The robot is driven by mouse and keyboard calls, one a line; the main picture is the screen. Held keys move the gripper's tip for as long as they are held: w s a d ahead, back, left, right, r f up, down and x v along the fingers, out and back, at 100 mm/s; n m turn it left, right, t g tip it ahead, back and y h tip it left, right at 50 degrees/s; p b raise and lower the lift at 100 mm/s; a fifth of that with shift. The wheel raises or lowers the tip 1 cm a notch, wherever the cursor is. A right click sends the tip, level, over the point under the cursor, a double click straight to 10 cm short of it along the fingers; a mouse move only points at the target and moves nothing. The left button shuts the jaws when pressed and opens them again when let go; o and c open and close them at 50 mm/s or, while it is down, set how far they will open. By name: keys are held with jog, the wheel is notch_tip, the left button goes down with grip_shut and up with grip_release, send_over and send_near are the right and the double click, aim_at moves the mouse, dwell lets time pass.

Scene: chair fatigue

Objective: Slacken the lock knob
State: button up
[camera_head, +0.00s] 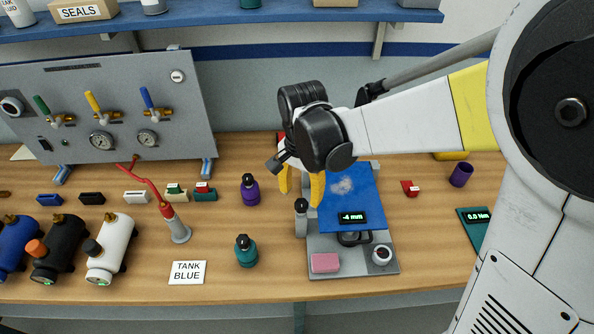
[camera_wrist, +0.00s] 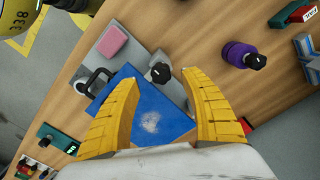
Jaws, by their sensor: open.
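A black knob (camera_head: 301,205) on a short grey post, which looks like the lock knob, stands at the left edge of a grey fixture with a tilted blue plate (camera_head: 340,195). In the wrist view the knob (camera_wrist: 161,72) shows between and just beyond my fingertips. My gripper (camera_head: 300,194) is open and empty, its yellow fingers pointing down over the knob. In the wrist view my gripper (camera_wrist: 158,77) has a finger on each side of it; I cannot tell the height left. The blue plate (camera_wrist: 150,110) lies partly behind the left finger.
A purple bottle (camera_head: 250,189) and a teal bottle (camera_head: 246,251) stand to the left. A red block (camera_head: 410,188) lies to the right.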

aim_at(301, 203)
notch_tip(301, 203, down, 5)
jog(key=shift+w+f+b, duration=0.15)
jog(key=shift+f+b, duration=0.05)
jog(key=shift+b, duration=0.3)
grip_shut()
